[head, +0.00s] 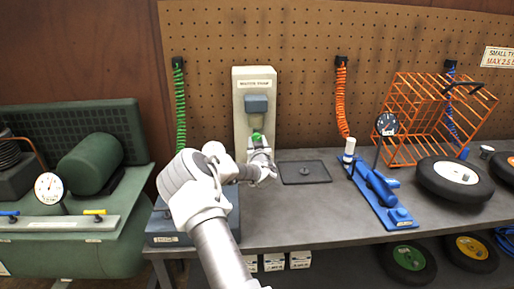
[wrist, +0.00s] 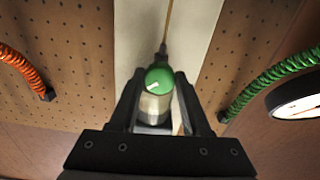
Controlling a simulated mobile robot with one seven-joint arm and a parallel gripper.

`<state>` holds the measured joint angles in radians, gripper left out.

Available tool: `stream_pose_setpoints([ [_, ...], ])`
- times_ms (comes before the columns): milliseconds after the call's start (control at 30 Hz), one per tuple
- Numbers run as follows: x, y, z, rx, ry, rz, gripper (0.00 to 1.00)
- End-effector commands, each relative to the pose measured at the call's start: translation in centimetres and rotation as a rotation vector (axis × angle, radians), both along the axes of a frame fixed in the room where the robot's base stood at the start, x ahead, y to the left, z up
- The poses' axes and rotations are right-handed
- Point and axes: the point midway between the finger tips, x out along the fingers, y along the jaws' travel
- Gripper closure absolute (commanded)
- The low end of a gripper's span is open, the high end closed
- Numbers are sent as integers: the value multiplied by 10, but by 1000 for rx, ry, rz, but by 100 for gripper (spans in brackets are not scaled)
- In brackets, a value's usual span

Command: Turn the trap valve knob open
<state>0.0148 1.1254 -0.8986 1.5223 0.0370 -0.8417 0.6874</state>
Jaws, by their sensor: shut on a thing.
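The trap valve knob (wrist: 159,78) is green with a white mark on its face. It sits at the end of a pale cylindrical body in the wrist view. In the head view the green knob (head: 257,137) shows below the grey block on the tall beige panel unit (head: 241,110). My gripper (wrist: 160,90) has its two black fingers on either side of the knob and its pale body, closed on it. In the head view my gripper (head: 259,152) is at the knob, and my arm hides the lower part of the unit.
A blue pump with a gauge (head: 378,192), an orange wire basket (head: 425,115) and a wheel (head: 455,183) stand on the bench to the right. A green compressor (head: 88,165) is at left. Green (head: 179,105) and orange (head: 341,100) coiled hoses flank the unit.

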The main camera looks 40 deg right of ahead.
Motion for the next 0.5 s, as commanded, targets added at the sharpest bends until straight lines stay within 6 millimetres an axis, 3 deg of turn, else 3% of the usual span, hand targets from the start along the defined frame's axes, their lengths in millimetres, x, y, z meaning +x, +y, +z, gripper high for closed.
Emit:
stream_pose_setpoints([
  [500,-1,-1,-4,-302,184,-1,100],
])
